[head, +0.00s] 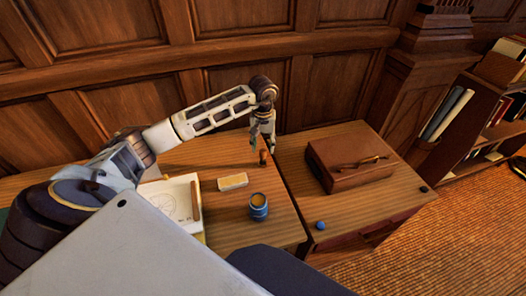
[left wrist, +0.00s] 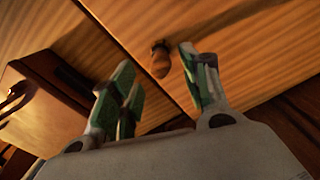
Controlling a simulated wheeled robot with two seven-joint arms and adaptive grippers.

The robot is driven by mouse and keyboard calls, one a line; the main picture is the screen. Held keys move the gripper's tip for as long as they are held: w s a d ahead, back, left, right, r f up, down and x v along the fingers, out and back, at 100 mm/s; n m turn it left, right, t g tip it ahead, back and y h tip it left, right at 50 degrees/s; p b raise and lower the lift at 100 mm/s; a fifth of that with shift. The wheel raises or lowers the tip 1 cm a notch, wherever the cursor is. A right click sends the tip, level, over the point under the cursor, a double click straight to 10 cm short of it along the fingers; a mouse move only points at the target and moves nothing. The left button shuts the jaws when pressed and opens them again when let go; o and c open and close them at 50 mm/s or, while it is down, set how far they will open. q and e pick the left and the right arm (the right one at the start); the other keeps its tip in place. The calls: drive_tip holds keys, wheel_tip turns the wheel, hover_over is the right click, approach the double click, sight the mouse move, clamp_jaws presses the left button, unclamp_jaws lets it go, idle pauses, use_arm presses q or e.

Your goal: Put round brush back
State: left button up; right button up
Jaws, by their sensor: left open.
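A small brown object with a rounded wooden body, likely the round brush (head: 263,157), stands on the left wooden desk near its back right edge. My left gripper (head: 263,141) is open and points down just above it. In the left wrist view the brush (left wrist: 160,60) shows between the green-padded fingers, closer to the right finger, with no clear contact. A blue cup (head: 258,210) with a tan top or contents stands nearer the front of the same desk. My right gripper is not in view.
A cream block (head: 232,182) and a white drawing sheet (head: 168,203) lie left of the cup. On the right desk are a brown case (head: 345,172), a blue ball (head: 320,225) and a small black item (head: 424,190). A narrow gap separates the desks; wood panelling rises behind.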

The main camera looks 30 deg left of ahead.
use_arm(q)
wheel_tip(320, 180, up, 4)
drive_tip(key=shift+r, duration=1.25)
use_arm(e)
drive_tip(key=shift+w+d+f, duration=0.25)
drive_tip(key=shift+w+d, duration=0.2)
